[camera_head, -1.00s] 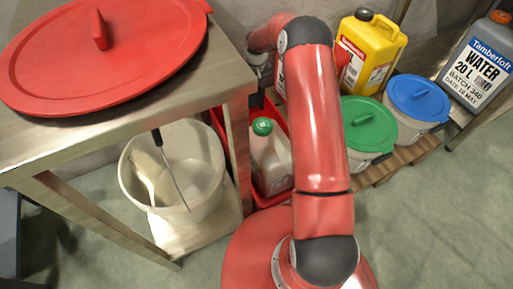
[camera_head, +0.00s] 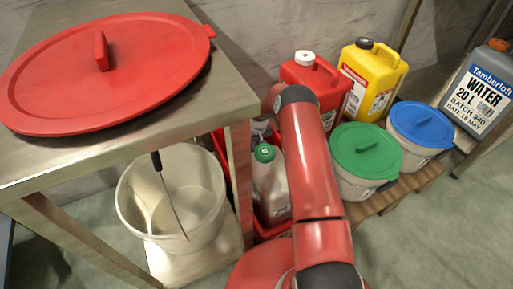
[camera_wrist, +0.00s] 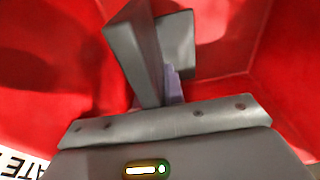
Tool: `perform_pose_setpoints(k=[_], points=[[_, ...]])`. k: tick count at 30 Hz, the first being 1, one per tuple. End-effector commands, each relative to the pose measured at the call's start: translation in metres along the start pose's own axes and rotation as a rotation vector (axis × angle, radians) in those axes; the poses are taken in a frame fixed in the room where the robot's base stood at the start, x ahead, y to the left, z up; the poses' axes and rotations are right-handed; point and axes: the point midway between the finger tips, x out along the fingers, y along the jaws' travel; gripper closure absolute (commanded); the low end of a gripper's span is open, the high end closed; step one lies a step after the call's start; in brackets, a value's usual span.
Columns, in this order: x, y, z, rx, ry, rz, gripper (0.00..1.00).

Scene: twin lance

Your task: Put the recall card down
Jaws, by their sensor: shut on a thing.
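In the wrist view my gripper (camera_wrist: 165,60) points into a space with red walls, its two grey fingers close together. A small lilac-grey piece (camera_wrist: 174,88) shows between them; I take it for the recall card, but most of it is hidden and no writing on it is readable. In the head view my gripper (camera_head: 262,130) is largely hidden behind my arm, low beside the steel table, over the red crate (camera_head: 267,229). What lies directly under the gripper cannot be seen.
A white jug with a green cap (camera_head: 269,185) stands in the crate. A steel table (camera_head: 120,150) with a red lid (camera_head: 105,75) is left, a white bucket (camera_head: 180,200) below. Red jug (camera_head: 318,85), yellow jug (camera_head: 372,80), green-lidded tub (camera_head: 365,150) and blue-lidded tub (camera_head: 420,125) stand right.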

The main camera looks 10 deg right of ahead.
Motion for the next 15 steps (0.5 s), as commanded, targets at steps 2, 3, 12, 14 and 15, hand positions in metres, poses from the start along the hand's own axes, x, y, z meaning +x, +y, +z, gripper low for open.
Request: perform_pose_setpoints(k=[2, 3, 12, 14, 15], points=[[0.016, 0.0, 0.002, 0.0, -0.001, -0.001, 1.0], [0.021, -0.001, 0.003, 0.001, -0.002, -0.001, 1.0], [0.023, 0.0, 0.003, 0.0, 0.0, 0.0, 1.0], [0.025, 0.0, 0.003, 0.0, 0.0, 0.0, 1.0], [0.027, 0.0, 0.003, 0.0, 0.0, 0.0, 1.0]])
